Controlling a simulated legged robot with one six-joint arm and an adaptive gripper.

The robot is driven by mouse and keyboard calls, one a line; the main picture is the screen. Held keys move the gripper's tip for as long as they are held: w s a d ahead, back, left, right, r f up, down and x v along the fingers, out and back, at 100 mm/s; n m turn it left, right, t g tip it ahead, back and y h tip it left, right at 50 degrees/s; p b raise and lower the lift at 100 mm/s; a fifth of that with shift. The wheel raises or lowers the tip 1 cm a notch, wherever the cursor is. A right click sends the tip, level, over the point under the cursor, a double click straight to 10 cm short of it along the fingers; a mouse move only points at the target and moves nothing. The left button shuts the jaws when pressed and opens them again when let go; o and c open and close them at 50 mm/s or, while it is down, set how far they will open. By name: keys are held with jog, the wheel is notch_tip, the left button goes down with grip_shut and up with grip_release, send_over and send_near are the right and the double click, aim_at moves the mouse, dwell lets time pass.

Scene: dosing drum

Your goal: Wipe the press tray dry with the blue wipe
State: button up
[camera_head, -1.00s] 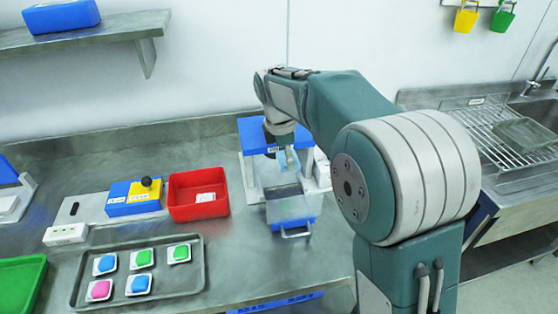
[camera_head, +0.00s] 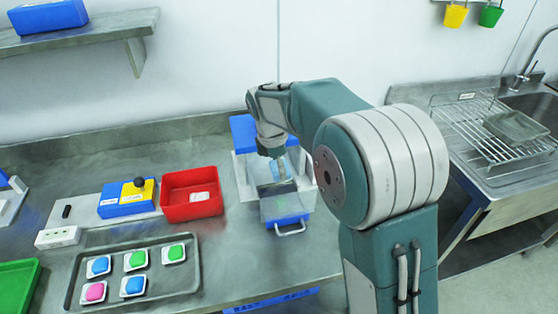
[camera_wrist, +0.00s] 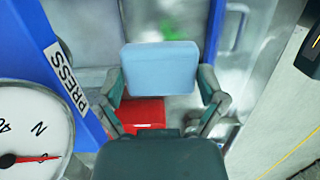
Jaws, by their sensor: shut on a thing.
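The press (camera_head: 243,132) with its blue top and clear sides stands on the bench. Its pulled-out tray (camera_head: 283,207) has a grey surface, a blue front and a metal handle. My gripper (camera_head: 281,172) points down just behind the tray. In the wrist view my gripper (camera_wrist: 160,85) is shut on the blue wipe (camera_wrist: 160,68), a flat light-blue pad held between both fingers. I cannot tell whether the wipe touches the tray. Faint greenish marks show on the tray; I cannot tell if they are wet.
A red bin (camera_head: 176,212) stands left of the press, and a blue box with a yellow top (camera_head: 138,190) beyond it. A baking-type tray (camera_head: 185,285) holds several coloured pads. A round gauge (camera_wrist: 30,140) is close by my gripper. A sink rack (camera_head: 470,125) is at right.

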aim_at(271, 192)
jog(key=shift+w+f, duration=0.2)
jog(key=shift+f, duration=1.3)
jog(key=shift+w+f, duration=0.2)
jog(key=shift+f, duration=1.35)
jog(key=shift+w+f, duration=0.2)
jog(key=shift+f, duration=1.3)
jog(key=shift+f, duration=0.75)
